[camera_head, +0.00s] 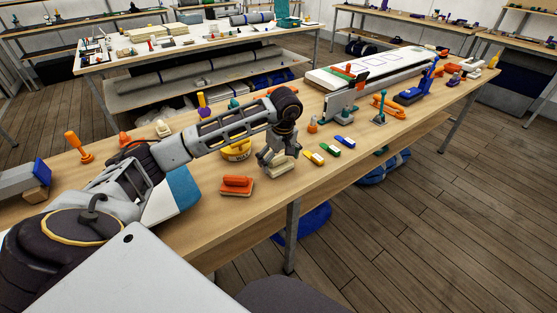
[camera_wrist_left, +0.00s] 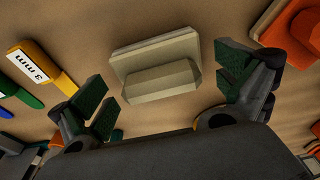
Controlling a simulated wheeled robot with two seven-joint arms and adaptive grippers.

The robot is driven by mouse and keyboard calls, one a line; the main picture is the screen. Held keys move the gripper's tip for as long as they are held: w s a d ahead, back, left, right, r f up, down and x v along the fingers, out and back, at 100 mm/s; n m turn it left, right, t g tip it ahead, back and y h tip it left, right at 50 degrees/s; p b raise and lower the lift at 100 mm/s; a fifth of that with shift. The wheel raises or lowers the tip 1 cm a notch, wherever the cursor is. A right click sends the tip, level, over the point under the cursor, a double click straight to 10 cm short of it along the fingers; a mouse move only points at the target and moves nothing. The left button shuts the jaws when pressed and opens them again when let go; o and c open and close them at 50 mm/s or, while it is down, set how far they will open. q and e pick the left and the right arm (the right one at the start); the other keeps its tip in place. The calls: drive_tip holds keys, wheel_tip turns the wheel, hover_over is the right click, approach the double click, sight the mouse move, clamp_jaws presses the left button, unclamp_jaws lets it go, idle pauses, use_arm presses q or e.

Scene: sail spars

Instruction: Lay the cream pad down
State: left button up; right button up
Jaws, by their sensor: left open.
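The cream pad (camera_head: 279,169) lies flat on the wooden table, close to the front edge, with its raised block grip upward. It also shows in the left wrist view (camera_wrist_left: 155,60), centred between the fingers. My left gripper (camera_head: 274,158) is over the pad, pointing down, and partly hides it in the head view. In the left wrist view the two green-padded fingers (camera_wrist_left: 165,92) are spread wide, with clear gaps on both sides of the pad's grip. I see nothing held. My right gripper is out of view.
An orange pad (camera_head: 236,186) lies left of the cream pad. Yellow (camera_head: 315,158), green (camera_head: 330,150) and blue (camera_head: 345,141) marked pieces lie to the right. A long clamped board (camera_head: 370,70) occupies the table's far right.

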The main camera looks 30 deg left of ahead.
sight(281, 166)
use_arm(q)
drive_tip(key=shift+r, duration=0.15)
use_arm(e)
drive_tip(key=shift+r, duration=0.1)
use_arm(q)
drive_tip(key=shift+d+r, duration=0.1)
drive_tip(key=shift+r, duration=0.45)
wheel_tip(281, 166, up, 11)
drive_tip(key=d, duration=0.1)
drive_tip(key=shift+s+d+f+p, duration=0.15)
drive_tip(key=shift+s+d+p, duration=0.1)
drive_tip(key=shift+s+p, duration=0.15)
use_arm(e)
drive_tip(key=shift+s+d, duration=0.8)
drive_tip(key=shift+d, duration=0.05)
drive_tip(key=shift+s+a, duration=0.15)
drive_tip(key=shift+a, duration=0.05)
